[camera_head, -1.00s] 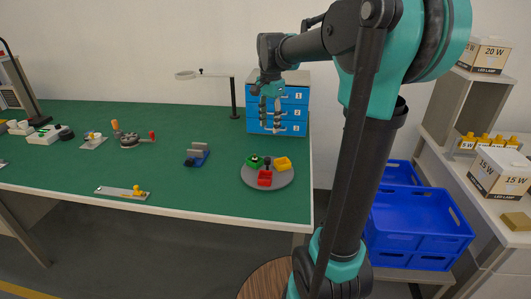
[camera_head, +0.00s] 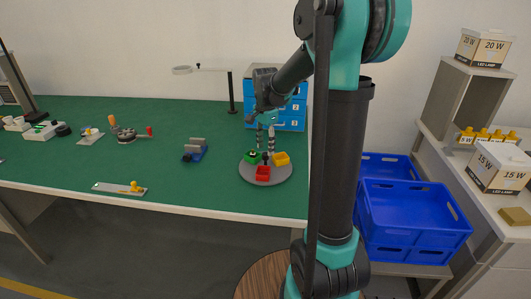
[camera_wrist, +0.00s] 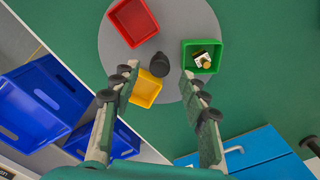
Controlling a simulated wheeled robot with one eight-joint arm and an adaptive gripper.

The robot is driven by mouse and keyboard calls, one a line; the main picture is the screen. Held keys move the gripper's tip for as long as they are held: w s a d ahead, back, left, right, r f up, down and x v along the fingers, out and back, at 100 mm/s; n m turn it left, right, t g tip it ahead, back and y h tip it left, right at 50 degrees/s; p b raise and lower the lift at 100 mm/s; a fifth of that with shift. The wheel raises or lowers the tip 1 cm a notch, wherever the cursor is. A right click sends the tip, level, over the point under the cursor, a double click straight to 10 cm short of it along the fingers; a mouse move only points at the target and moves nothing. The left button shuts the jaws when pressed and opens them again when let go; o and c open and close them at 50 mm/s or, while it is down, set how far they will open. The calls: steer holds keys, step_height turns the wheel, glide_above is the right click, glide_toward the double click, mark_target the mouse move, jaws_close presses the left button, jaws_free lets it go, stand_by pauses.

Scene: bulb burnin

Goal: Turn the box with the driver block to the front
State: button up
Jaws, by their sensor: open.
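The grey round turntable (camera_head: 250,176) lies on the green bench and carries three small boxes around a black central knob (camera_wrist: 163,65). The green box (camera_wrist: 201,56) holds a small block with white and yellowish parts; in the head view this box (camera_head: 251,157) is at the back left. The yellow box (camera_head: 281,158) is at the right and the red box (camera_head: 263,174) at the front. My gripper (camera_head: 265,130) is open above the turntable. In the wrist view my fingertips (camera_wrist: 159,73) are spread on either side of the knob; I cannot tell their height above it.
Blue drawers (camera_head: 291,112) stand behind the turntable, and a magnifier lamp (camera_head: 232,90) stands near them. Blue crates (camera_head: 410,212) are off the bench at the right.

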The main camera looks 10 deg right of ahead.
mark_target(266, 153)
steer(key=shift+f, duration=1.6)
jaws_close()
